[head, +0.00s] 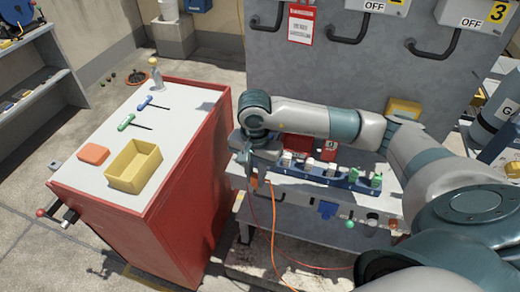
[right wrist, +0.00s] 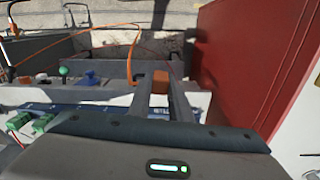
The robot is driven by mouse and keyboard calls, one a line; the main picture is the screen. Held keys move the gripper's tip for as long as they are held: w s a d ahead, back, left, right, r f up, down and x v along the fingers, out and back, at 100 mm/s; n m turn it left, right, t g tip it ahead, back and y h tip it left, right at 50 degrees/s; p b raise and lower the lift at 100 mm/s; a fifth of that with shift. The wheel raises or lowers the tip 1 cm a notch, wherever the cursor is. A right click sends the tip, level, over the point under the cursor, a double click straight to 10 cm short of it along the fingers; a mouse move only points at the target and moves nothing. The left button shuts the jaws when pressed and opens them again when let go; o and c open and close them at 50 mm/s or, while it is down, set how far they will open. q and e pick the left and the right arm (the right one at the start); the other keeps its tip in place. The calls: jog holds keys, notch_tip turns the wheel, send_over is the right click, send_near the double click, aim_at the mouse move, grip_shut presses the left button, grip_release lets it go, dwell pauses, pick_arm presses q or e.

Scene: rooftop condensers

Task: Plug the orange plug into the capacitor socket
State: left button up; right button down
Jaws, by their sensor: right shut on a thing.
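My right gripper (right wrist: 160,98) is shut on the orange plug (right wrist: 161,76), which shows between the fingertips in the right wrist view. An orange cable (right wrist: 135,48) loops beyond the fingers there. In the head view my right arm reaches across from the right, and its gripper (head: 250,172) points down at the left end of the shelf; the plug is hidden there, but the orange cable (head: 272,225) hangs below. A blue rail (head: 345,181) on the shelf carries white and green blocks. I cannot tell which part is the capacitor socket. My left gripper is not in view.
The grey unit (head: 335,85) with handles rises behind the arm. A green knob (right wrist: 64,71) sits on the shelf's edge.

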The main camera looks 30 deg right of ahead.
jog(key=s+a+f+n, duration=0.4)
jog(key=s+a+n, duration=0.2)
jog(key=n, duration=0.5)
jog(key=shift+s+a+f, duration=0.15)
jog(key=shift+s+f, duration=0.1)
jog(key=shift+s, duration=0.9)
